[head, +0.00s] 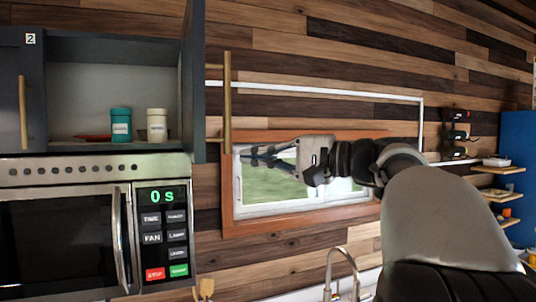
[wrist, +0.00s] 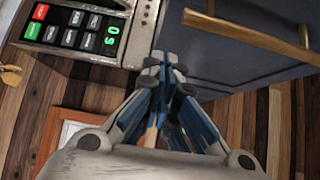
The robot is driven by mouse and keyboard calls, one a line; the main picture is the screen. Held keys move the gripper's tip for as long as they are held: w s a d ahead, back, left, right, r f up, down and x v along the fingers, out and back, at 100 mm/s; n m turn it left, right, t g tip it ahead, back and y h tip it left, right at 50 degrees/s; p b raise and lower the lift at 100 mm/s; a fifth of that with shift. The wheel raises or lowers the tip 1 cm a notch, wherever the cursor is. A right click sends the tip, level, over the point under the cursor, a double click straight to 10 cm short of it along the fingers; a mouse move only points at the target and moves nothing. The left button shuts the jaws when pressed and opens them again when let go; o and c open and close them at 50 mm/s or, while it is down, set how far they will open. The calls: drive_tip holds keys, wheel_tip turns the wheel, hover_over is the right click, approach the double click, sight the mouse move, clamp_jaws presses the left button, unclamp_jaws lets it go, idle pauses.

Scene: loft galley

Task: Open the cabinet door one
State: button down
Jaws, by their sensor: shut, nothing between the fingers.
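A dark blue-grey cabinet door (head: 199,85) stands swung open, seen nearly edge-on in the head view, with its brass bar handle (head: 227,103) facing right. Its number is not visible. The wrist view shows the door's face (wrist: 235,55) and the handle (wrist: 245,32). The opened cabinet (head: 110,85) shows its shelf. My gripper (head: 246,157) is shut and empty, just right of the door's lower part in the head view. In the wrist view its fingertips (wrist: 166,66) meet beside the door's edge, apart from the handle.
A closed door labelled 2 (head: 20,95) is at the left. A teal jar (head: 121,125) and a cream jar (head: 157,125) stand inside the cabinet. A microwave (head: 70,235) is below. A window (head: 270,205) lies behind my gripper, and a faucet (head: 341,270) is below.

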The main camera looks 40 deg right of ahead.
drive_tip(key=w+a, duration=0.4)
drive_tip(key=a, duration=0.1)
drive_tip(key=shift+w+a+p, duration=0.25)
drive_tip(key=shift+a+p, duration=0.05)
drive_tip(key=shift+p, duration=0.15)
